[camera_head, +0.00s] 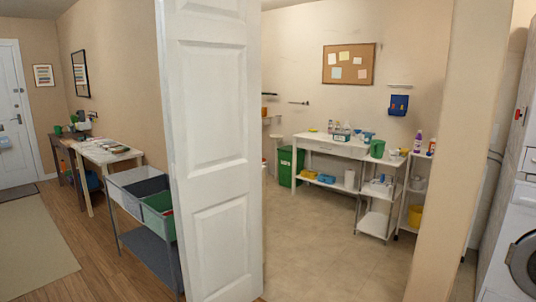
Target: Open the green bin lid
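A green bin (287,170) with a pale marking on its front stands on the floor of the far room. It is just left of a white table and seen through the doorway. Its top appears covered, but the lid is too small to make out clearly. My gripper is not in view.
A white panelled door (212,150) stands open in front of me, left of the doorway. A cart with grey and green tubs (158,214) is left of it. A white table (330,145) and small shelf (380,190) line the far room. Its floor (320,240) is clear.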

